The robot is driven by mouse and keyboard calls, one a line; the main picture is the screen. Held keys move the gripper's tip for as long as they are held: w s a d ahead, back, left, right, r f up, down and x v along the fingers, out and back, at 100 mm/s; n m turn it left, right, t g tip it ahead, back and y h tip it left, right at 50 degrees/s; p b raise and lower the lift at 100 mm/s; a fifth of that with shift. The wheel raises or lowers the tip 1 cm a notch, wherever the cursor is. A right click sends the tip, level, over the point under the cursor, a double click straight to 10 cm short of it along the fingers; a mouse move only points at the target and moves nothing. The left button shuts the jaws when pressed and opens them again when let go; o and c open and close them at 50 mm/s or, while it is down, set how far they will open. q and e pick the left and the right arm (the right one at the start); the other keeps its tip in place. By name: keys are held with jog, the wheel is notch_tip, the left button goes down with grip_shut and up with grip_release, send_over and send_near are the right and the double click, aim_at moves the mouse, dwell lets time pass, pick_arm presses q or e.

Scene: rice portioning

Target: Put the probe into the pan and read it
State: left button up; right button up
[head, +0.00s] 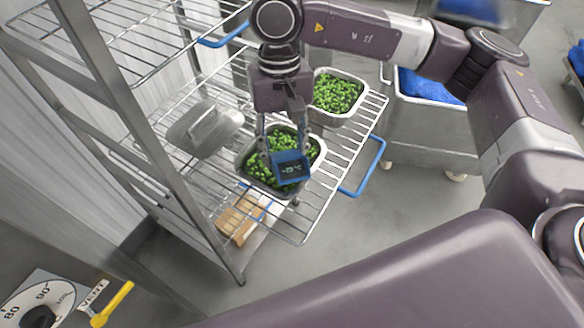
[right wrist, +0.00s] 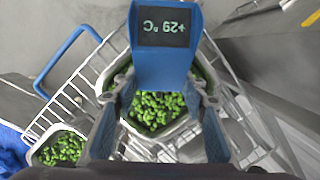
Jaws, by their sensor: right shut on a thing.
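My right gripper (head: 284,150) points down over the near pan (head: 322,152) and is shut on a blue probe (head: 290,167) with a dark display. The near pan is full of green peas and stands on the wire shelf. In the right wrist view the probe (right wrist: 165,65) sits between the fingers, above the peas, and its display seems to read +29 °C. The probe's stem is hidden behind its body, so I cannot tell how deep it reaches. My left gripper is not in view.
A second pan of peas (head: 365,90) stands behind on the same shelf. A grey metal lid (head: 205,130) lies to the left. Rack posts and the upper shelf (head: 130,35) stand close on the left. A cardboard box (head: 240,218) is below. A cart with blue contents (head: 430,85) is at right.

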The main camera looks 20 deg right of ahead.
jog(key=shift+r+p, duration=1.2)
jog(key=shift+r, duration=3)
